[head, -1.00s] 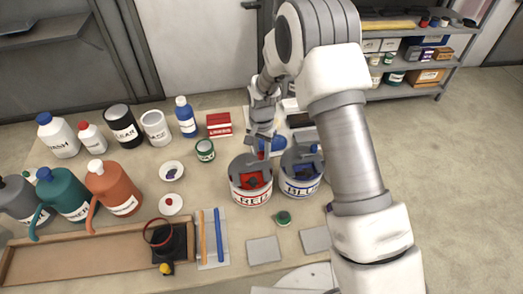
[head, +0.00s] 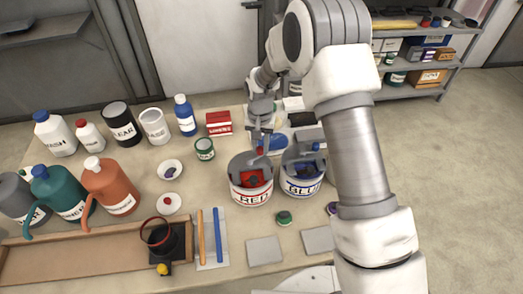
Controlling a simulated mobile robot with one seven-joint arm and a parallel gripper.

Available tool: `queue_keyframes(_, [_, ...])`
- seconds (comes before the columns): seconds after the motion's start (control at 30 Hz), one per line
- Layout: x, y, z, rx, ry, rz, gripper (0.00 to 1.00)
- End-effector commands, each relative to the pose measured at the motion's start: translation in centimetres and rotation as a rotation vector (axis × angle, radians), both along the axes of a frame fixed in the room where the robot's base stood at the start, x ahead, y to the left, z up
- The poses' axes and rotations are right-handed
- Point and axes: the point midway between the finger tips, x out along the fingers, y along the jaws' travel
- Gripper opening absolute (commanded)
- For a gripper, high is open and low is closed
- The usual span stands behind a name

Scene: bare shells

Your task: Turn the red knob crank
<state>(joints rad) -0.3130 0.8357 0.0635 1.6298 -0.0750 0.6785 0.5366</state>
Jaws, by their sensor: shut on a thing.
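The red can (head: 251,196), labelled RED, stands on the table with a grey lid part and red inside. A small red knob (head: 259,151) shows at its back rim, at the top of a grey crank. My gripper (head: 260,146) reaches down from behind the can and is shut on the knob. The fingers are small here, and the exact contact is hard to see. The blue can (head: 302,187), labelled BLUE, stands close to the right, with a similar grey top.
Bottles, jugs and a green tin (head: 204,149) stand to the left. A red box (head: 219,123) is behind. A wooden tray (head: 82,262), a stick mat (head: 212,258) and grey pads (head: 264,251) lie in front. My arm covers the table's right side.

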Motion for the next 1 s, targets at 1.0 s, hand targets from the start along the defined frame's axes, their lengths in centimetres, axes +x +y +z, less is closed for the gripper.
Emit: queue_keyframes(1.0, [1.6, 3.6, 0.0, 0.001, -0.001, 0.968, 0.00])
